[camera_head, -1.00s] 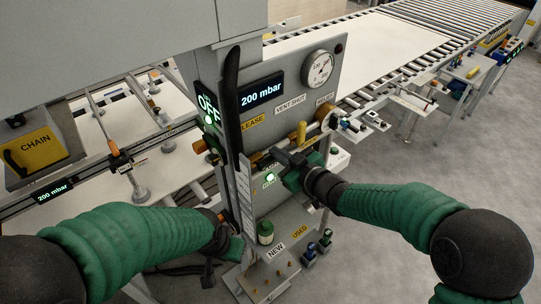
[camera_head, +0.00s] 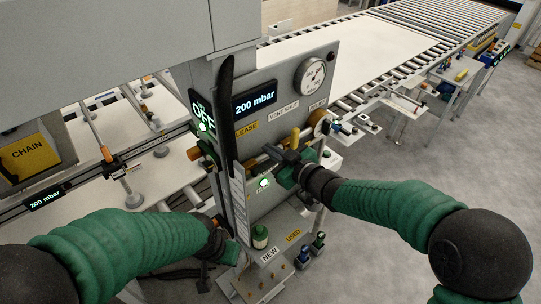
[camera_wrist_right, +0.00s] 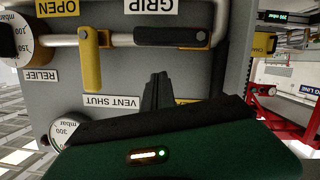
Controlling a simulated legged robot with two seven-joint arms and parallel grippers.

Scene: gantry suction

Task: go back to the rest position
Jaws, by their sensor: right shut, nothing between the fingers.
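My right gripper (camera_head: 276,156) is in front of the grey control panel (camera_head: 298,103), below its display and near the pipe with the yellow lever (camera_head: 295,139). In the right wrist view its dark fingers (camera_wrist_right: 157,88) are together with nothing between them. There the yellow lever (camera_wrist_right: 91,62) and a black-handled lever (camera_wrist_right: 168,37) stand beyond the fingertips, apart from them. My left gripper (camera_head: 224,240) is low at the left side of the panel's column, partly hidden by its own arm; its fingers are unclear.
A pressure gauge (camera_head: 313,74) and a display reading 200 mbar (camera_head: 255,103) are on the panel. A small shelf (camera_head: 262,277) with NEW and USED labels is below. A roller conveyor (camera_head: 440,25) runs behind. Grey floor (camera_head: 440,150) at right is clear.

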